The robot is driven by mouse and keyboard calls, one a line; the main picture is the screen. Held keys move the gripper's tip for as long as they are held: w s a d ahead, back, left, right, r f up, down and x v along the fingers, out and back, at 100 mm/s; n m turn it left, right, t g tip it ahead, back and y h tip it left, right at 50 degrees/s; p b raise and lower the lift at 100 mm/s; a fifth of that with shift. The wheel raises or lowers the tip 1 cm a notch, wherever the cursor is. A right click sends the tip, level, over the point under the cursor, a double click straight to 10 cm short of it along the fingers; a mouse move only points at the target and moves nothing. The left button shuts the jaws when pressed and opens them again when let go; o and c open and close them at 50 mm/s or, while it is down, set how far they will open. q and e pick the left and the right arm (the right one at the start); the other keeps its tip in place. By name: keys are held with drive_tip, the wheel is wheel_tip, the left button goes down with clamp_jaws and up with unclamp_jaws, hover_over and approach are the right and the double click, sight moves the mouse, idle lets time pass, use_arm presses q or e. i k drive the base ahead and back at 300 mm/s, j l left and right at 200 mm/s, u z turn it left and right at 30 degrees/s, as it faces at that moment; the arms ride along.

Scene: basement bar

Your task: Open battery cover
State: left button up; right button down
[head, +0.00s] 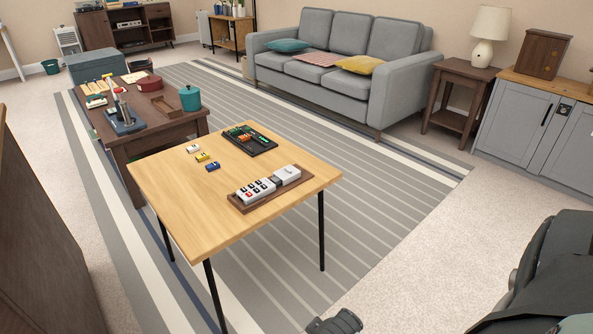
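A white device (257,191) with several dark and red keys lies on a brown wooden tray (239,207) near the front right edge of the light wood table. A plain white block-like part (287,175) is at the right end of the tray, next to a dark section. I cannot make out a separate battery cover. A dark piece that looks like my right gripper (337,322) shows at the bottom edge, low and away from the table, and its fingers are cut off. My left gripper is not in view.
The light wood table (185,215) also holds a dark tray (262,148) with green and orange parts, and small white, yellow and blue blocks (207,157). A dark wooden table (165,137) adjoins behind. A grey sofa (320,75) is beyond. Carpet right of the table is clear.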

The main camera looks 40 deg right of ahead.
sight(288, 173)
drive_tip(key=i+l+u, duration=0.1)
drive_tip(key=l+u, duration=0.2)
drive_tip(key=l, duration=1.4)
drive_tip(key=k+l+u, duration=0.1)
drive_tip(key=l+u, duration=0.2)
drive_tip(key=l, duration=1.4)
